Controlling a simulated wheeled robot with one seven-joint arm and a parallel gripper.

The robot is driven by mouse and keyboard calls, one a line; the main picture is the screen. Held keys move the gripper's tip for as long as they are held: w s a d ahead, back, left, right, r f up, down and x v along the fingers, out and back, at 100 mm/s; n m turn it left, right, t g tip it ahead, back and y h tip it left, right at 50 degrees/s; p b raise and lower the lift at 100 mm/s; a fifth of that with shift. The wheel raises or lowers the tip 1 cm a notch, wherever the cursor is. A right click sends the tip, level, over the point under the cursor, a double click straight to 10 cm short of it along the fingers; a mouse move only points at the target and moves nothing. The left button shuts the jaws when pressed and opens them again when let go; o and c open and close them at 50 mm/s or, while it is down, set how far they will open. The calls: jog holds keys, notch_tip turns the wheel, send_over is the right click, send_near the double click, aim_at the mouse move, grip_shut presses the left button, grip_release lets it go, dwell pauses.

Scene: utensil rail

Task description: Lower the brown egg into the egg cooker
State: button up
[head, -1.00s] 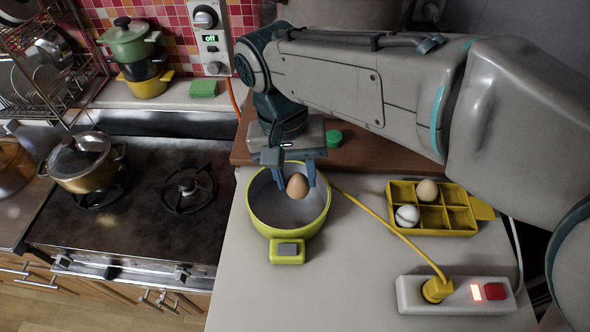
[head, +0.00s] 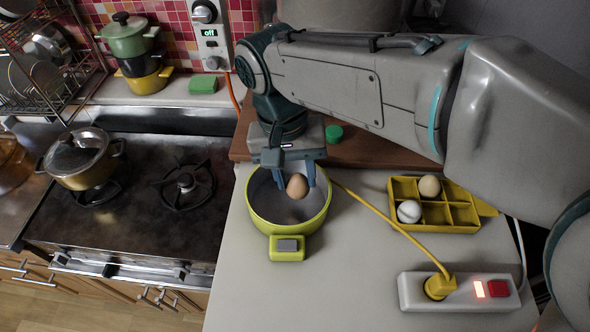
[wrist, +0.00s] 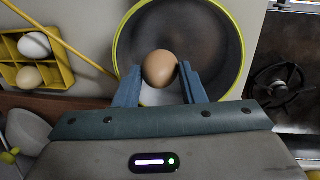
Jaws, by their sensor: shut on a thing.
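The brown egg (head: 297,186) is held between the blue-grey fingers of my gripper (head: 296,180). The egg cooker (head: 257,220) is a round pot with a yellow-green rim and a grey inside, standing on the counter. In the head view the egg appears over the cooker's opening, toward its right side. In the wrist view the egg (wrist: 160,68) sits between both fingertips, with the open cooker (wrist: 228,50) behind it. The gap between the egg and the cooker's bottom cannot be judged exactly.
A yellow egg tray (head: 462,217) at the right holds a white egg (head: 409,211) and a tan egg (head: 429,186). A yellow cord (head: 375,215) runs from near the cooker to a power strip (head: 459,292) with lit red light. The stove (head: 140,225) lies left.

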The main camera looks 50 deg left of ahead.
aim_at(293, 176)
jog(key=shift+f+b, duration=1.2)
jog(key=shift+f, duration=0.5)
dwell(0.6)
jog(key=o, duration=0.7)
jog(key=r, duration=0.4)
jog(key=a+r, duration=0.1)
jog(key=r, duration=0.4)
jog(key=a+r, duration=0.1)
jog(key=r, duration=0.3)
jog(key=shift+s+a+r, duration=0.1)
jog(key=shift+s+r, duration=0.25)
jog(key=shift+s, duration=0.05)
